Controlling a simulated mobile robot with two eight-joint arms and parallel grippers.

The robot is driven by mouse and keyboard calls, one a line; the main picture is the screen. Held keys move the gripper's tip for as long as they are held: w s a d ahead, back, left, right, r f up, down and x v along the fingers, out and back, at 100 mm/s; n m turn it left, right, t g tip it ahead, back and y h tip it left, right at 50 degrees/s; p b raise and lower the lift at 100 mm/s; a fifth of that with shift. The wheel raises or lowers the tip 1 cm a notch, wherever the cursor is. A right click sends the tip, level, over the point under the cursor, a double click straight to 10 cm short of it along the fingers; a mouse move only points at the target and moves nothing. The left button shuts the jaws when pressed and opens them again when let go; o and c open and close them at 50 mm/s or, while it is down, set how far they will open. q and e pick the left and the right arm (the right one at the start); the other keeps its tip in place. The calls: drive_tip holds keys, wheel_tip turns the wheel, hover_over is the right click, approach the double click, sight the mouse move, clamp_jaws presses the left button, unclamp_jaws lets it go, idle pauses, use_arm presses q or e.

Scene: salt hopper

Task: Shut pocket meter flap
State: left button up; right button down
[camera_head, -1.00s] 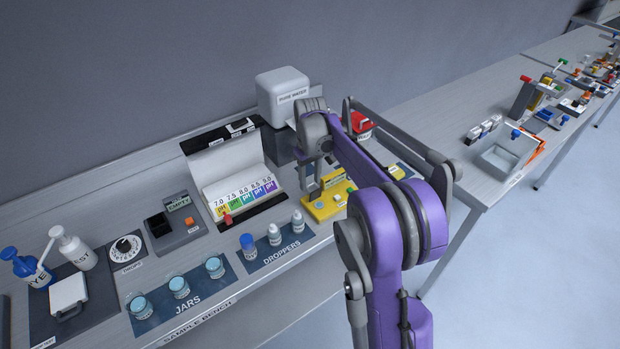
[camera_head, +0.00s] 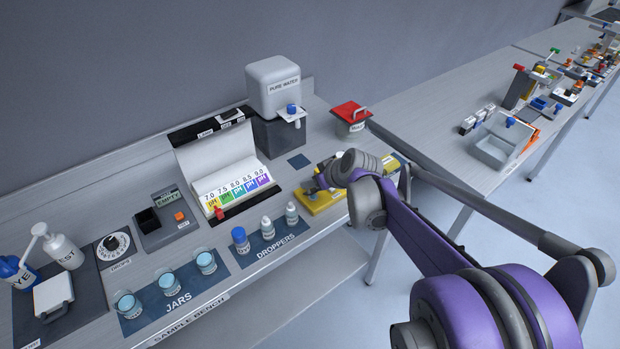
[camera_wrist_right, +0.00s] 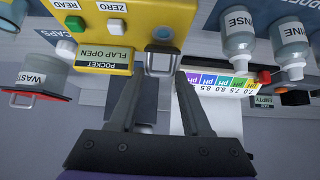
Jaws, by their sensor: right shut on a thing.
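The yellow pocket meter (camera_head: 318,201) lies on the bench to the right of the pH chart, partly hidden by my right arm. In the right wrist view, the meter (camera_wrist_right: 128,15) fills the top, with READ and ZERO labels. Its small display (camera_wrist_right: 103,56) reads POCKET FLAP OPEN. A grey framed flap (camera_wrist_right: 162,58) stands out at the meter's edge. My right gripper (camera_wrist_right: 159,73) is shut on this flap, with one finger at each side of it. In the head view, my wrist hides the fingers and flap. My left gripper is not in view.
The pH chart (camera_head: 235,185) stands left of the meter, and droppers (camera_head: 266,228) stand in front. A pure water tank (camera_head: 273,88) and a red-lidded waste bin (camera_head: 350,117) stand behind. Another bench (camera_head: 450,150) with many items extends right.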

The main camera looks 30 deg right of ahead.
sight(316, 191)
drive_tip(key=s+f+t+b, duration=0.1)
drive_tip(key=s+t+b, duration=0.1)
drive_tip(key=t, duration=0.1)
drive_tip(key=shift+s+d+f+t, duration=0.1)
drive_tip(key=shift+d+f+t, duration=0.05)
drive_tip(key=shift+f+t, duration=0.2)
use_arm(q)
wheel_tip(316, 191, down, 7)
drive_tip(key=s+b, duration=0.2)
drive_tip(key=b, duration=0.1)
use_arm(e)
drive_tip(key=shift+s+f+t+y, duration=0.15)
drive_tip(key=shift+s+f+t, duration=0.25)
drive_tip(key=shift+t, duration=0.65)
drive_tip(key=shift+s+f+t+y, duration=0.15)
drive_tip(key=shift+s+f+t, duration=0.2)
drive_tip(key=shift+t, duration=0.65)
drive_tip(key=shift+w, duration=0.1)
drive_tip(key=c, duration=0.6)
unclamp_jaws()
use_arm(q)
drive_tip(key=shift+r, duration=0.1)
use_arm(e)
drive_tip(key=s+r, duration=0.1)
drive_tip(key=s, duration=0.9)
drive_tip(key=shift+s+d+r, duration=0.15)
drive_tip(key=shift+s+d, duration=0.2)
drive_tip(key=shift+d, duration=0.05)
